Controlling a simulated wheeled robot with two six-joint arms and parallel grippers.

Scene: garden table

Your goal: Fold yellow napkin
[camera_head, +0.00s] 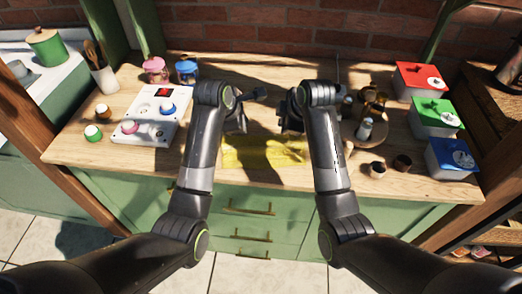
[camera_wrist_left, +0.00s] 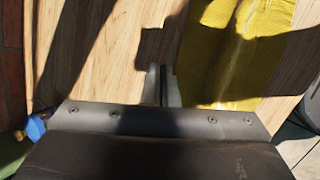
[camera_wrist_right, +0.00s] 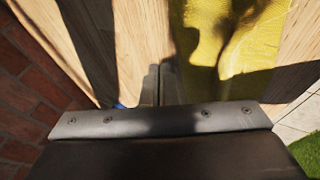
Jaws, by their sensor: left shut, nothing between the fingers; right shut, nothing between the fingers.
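The yellow napkin (camera_head: 262,152) lies on the wooden table near its front edge, between my two arms, with shadows across it. It looks like a flat wide strip; I cannot tell how its layers lie. It also shows in the left wrist view (camera_wrist_left: 230,60) and in the right wrist view (camera_wrist_right: 250,40). My left gripper (camera_head: 240,122) is shut and empty, just behind the napkin's left part. Its fingers (camera_wrist_left: 162,85) point at bare wood beside the napkin. My right gripper (camera_head: 286,122) is shut and empty behind the napkin's right part, its fingers (camera_wrist_right: 160,85) beside the napkin's edge.
A white panel (camera_head: 150,115) with colored knobs is at the left, with pink (camera_head: 155,70) and blue (camera_head: 187,70) jars behind. A round tray (camera_head: 365,132) with bottles stands right of my right arm. Red (camera_head: 420,82), green (camera_head: 436,118) and blue (camera_head: 451,157) boxes line the right edge.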

